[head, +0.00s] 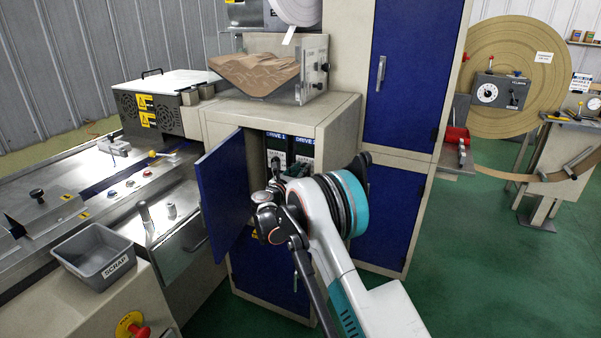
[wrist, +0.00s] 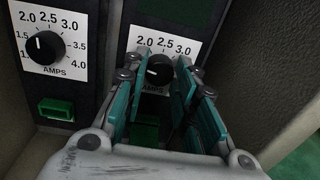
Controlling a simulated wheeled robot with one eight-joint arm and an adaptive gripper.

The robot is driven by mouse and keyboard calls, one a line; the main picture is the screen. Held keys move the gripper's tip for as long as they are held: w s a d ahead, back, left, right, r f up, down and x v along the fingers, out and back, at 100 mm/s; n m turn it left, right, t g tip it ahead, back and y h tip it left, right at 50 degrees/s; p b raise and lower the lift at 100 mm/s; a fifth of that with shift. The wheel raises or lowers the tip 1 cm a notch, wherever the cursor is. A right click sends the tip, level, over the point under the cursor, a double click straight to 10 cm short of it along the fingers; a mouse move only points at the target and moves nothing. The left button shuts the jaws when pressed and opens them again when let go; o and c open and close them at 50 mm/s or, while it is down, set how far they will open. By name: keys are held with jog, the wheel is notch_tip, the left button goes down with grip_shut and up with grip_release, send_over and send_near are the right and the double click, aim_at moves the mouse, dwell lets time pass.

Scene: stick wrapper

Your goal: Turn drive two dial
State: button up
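The drive two unit (head: 304,146) is the right one of two dark units inside the open cabinet. Its black dial (wrist: 158,69) sits on a white AMPS scale in the wrist view, with a white pointer mark toward the left. My gripper (wrist: 156,76) has its teal-padded fingers on either side of this dial, apart, with the dial between the tips. I cannot tell whether either finger touches it. The fingers hide parts of the scale. In the head view my gripper (head: 283,172) reaches into the cabinet opening, and my arm hides the dial.
The drive one dial (wrist: 44,47) is close on the left, its pointer near upright, with a green switch (wrist: 56,109) below. Another green switch (wrist: 146,128) lies under drive two's dial. The blue cabinet door (head: 222,195) stands open at left. A cabinet side wall (wrist: 262,70) is close on the right.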

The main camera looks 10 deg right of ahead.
jog(key=shift+m, duration=0.3)
jog(key=m, duration=0.5)
jog(key=shift+p, duration=0.4)
jog(key=m, duration=0.6)
jog(key=shift+s+d+m+y, duration=0.1)
jog(key=shift+m+y, duration=0.2)
jog(key=m, duration=0.5)
jog(key=shift+y+p, duration=0.3)
jog(key=m, duration=0.5)
jog(key=shift+d+f, duration=0.1)
jog(key=shift+f, duration=0.05)
jog(key=shift+m, duration=0.4)
jog(key=o, duration=1.1)
jog(key=shift+c, duration=0.2)
